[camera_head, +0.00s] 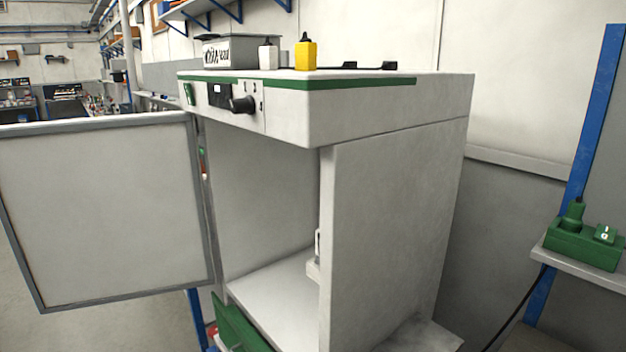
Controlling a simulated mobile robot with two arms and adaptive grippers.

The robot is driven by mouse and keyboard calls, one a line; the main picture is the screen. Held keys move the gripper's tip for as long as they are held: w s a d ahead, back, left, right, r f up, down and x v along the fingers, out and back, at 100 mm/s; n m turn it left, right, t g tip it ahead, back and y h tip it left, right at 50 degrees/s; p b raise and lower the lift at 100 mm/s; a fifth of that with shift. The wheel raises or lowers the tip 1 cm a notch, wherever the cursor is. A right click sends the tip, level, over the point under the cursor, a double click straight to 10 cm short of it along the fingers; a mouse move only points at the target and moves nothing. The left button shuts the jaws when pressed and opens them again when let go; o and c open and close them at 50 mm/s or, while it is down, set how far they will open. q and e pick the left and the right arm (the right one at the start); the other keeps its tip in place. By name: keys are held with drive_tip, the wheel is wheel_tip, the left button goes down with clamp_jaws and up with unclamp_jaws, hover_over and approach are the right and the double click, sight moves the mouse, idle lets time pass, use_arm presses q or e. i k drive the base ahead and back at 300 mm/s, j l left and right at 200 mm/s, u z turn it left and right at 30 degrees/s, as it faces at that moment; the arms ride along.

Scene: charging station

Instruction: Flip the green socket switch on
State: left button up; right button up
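The green socket (583,245) sits on a small grey shelf at the right edge of the view. A green plug (573,213) stands upright in its left part. The switch (604,234) is a green rocker with white marks on the socket's right part; its exact tilt is too small to tell. A dark cable runs down from below the shelf. Neither of my grippers shows in the head view.
A white cabinet (395,215) fills the middle, its door (95,205) swung open to the left. On its top stand a grey box (229,50), a white bottle (268,56) and a yellow bottle (306,54). A blue post (598,110) rises behind the socket.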

sight(605, 235)
drive_tip(key=z, duration=1.5)
